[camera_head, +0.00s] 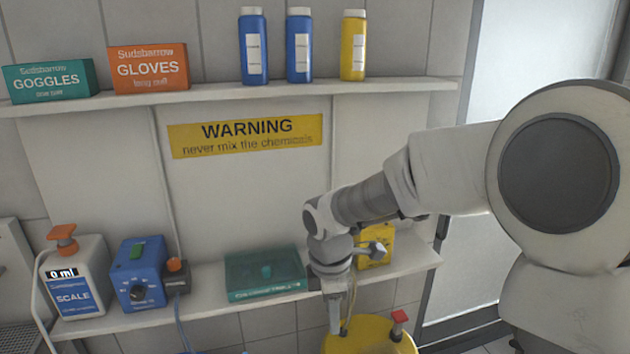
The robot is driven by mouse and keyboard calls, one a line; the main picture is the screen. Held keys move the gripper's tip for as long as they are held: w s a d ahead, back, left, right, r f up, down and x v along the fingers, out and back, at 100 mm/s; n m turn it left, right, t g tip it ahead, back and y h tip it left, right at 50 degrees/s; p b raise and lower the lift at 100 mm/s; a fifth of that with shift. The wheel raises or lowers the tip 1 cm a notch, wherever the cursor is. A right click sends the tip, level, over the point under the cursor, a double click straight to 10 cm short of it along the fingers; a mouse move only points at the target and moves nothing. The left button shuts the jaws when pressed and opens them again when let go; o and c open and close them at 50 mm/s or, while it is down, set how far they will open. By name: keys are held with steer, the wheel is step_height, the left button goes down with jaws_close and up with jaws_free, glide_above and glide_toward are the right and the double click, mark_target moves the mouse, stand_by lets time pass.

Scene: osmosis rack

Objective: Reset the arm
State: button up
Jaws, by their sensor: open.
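My arm comes in from the right side of the head view and reaches left across the front of the lower shelf (210,308). My wrist partly hides a yellow box (377,246) on the lower shelf.
A scale jug (75,283), a blue device with knobs (138,276) and a teal box (266,274) stand on the lower shelf. Boxes and bottles (298,45) stand on the upper shelf (220,93).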

steer(key=s+d+r+m+t, duration=0.2)
steer(key=s+d+r+m, duration=0.1)
steer(key=r+m, duration=0.3)
steer(key=s+d+r+m+t, duration=0.2)
steer(key=d+r+m, duration=0.1)
steer(key=r, duration=0.4)
steer(key=s+d+m, duration=0.2)
steer(key=s+m, duration=0.3)
steer(key=s, duration=0.1)
steer(key=s+d+m, duration=0.2)
steer(key=s+m, duration=0.3)
steer(key=s, duration=0.2)
steer(key=shift+s+d+f+t+y, duration=0.15)
steer(key=shift+s+d+t+y, duration=0.15)
steer(key=shift+d, duration=0.1)
stand_by(5.0)
